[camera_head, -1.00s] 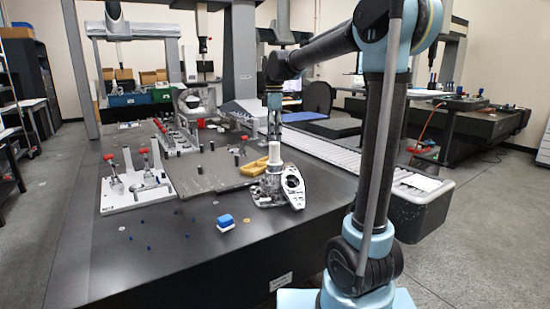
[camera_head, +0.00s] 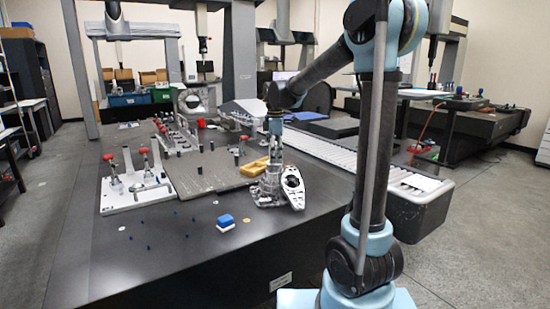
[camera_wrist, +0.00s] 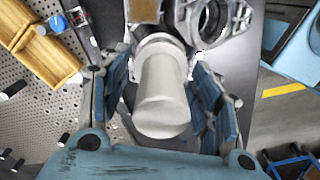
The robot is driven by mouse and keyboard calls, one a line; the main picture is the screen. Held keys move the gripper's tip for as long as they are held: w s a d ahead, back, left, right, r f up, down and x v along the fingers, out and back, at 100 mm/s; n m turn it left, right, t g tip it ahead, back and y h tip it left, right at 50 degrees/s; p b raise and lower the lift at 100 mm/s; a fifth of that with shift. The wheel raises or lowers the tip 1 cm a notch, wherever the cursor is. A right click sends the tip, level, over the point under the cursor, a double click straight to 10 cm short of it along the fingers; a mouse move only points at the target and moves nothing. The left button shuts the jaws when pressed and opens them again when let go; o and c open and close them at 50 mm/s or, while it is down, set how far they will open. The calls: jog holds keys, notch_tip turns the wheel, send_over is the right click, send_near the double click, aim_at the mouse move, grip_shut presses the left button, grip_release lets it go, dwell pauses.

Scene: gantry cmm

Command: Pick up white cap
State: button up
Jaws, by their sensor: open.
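The white cap (camera_wrist: 162,95) is a pale cylinder, seen from above in the wrist view. It stands between the two blue-padded fingers of my open gripper (camera_wrist: 161,82), with a finger on each side. I cannot tell whether the pads touch it. In the head view my gripper (camera_head: 274,150) points down at the cap's place and hides it. Beside the cap is a grey metal casting (camera_head: 291,188), whose round openings show at the top of the wrist view (camera_wrist: 210,22).
A yellow block (camera_head: 254,167) lies left of the casting. A fixture plate (camera_head: 118,202) with red-knobbed clamps stands at the left.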

jog(key=shift+c, duration=0.6)
jog(key=c, duration=0.9)
